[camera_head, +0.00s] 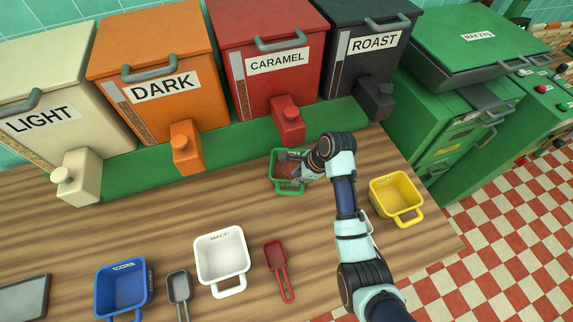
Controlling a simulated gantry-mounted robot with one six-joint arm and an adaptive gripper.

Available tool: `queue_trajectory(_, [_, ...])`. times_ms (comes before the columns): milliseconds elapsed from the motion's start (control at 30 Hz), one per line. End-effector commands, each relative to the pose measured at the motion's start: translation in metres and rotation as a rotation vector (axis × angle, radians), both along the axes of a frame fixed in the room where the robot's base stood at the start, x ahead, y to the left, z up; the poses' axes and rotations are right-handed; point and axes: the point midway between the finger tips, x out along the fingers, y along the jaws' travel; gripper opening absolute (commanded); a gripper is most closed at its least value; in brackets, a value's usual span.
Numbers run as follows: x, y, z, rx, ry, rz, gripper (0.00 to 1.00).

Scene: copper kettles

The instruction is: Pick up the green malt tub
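The green malt tub (283,183) stands on the wooden counter below the red CARAMEL bin's spout, with its handle towards the camera. Reddish-brown contents show inside it. My gripper (287,161) is over the tub from the right, and its fingers overlap the tub's inside and right side. The gripper and wrist hide the tub's right part. The fingers are too small and overlapped to tell whether they are apart or closed on the wall.
A yellow tub (396,196) stands right of my arm, near the counter's right edge. A white tub (222,257), blue tub (123,289), red scoop (278,270) and grey scoop (179,289) lie in front. Bins line the back, including the red CARAMEL bin (268,85). Bare wood lies left of the green tub.

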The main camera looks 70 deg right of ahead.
Motion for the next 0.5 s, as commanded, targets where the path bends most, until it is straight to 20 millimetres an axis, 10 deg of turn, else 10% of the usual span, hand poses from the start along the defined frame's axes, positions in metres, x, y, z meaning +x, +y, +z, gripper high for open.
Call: queue_trajectory(500, [0.007,-0.003,-0.033,0.027,0.004,-0.041,0.17])
